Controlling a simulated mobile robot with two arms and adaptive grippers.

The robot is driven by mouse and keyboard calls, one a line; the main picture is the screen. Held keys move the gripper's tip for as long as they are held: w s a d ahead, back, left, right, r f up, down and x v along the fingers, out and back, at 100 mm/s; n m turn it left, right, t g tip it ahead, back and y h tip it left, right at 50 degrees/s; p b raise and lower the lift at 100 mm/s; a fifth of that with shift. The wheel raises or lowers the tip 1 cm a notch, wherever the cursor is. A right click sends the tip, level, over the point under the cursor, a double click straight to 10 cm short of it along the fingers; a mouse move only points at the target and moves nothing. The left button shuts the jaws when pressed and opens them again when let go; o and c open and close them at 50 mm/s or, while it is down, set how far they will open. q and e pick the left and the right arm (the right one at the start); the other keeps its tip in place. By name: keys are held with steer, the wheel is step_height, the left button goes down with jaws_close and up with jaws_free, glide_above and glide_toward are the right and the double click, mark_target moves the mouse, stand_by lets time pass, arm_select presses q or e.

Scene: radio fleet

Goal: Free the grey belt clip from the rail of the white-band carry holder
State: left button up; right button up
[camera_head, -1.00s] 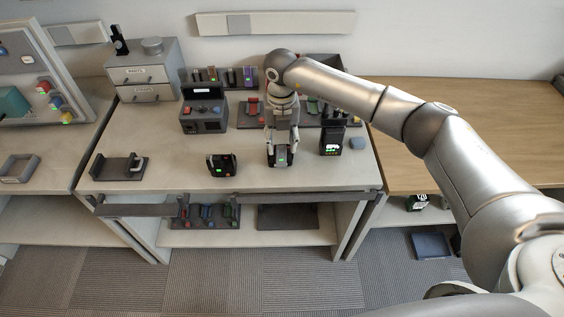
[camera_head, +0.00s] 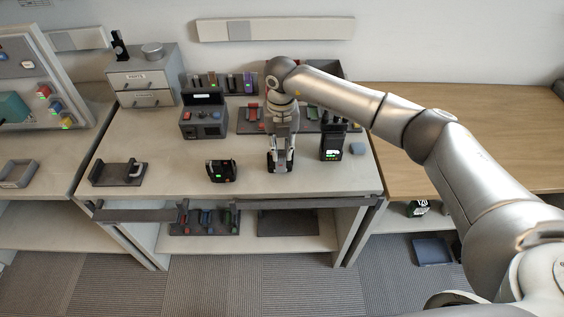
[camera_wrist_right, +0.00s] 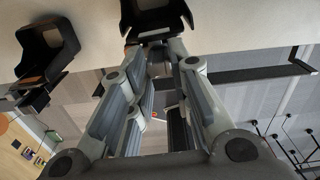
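My right gripper (camera_head: 280,158) points down at the middle black carry holder (camera_head: 279,167) near the front of the table and covers most of it. In the right wrist view the two fingers (camera_wrist_right: 160,62) reach to a black holder (camera_wrist_right: 155,18), with a gap between the pads. The tips meet shadow there, so I cannot tell whether they grip anything. The grey belt clip cannot be made out. Another black holder (camera_head: 221,171) stands to the left, and a black unit with a white display (camera_head: 332,146) to the right. My left gripper is out of view.
A grey bracket stand (camera_head: 118,172) is at the table's left.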

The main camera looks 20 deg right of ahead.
steer(key=shift+r, duration=0.15)
jaws_close()
step_height(320, 180, up, 6)
steer(key=p, duration=0.4)
steer(key=shift+r, duration=0.2)
stand_by(0.8)
steer(key=shift+d, duration=0.1)
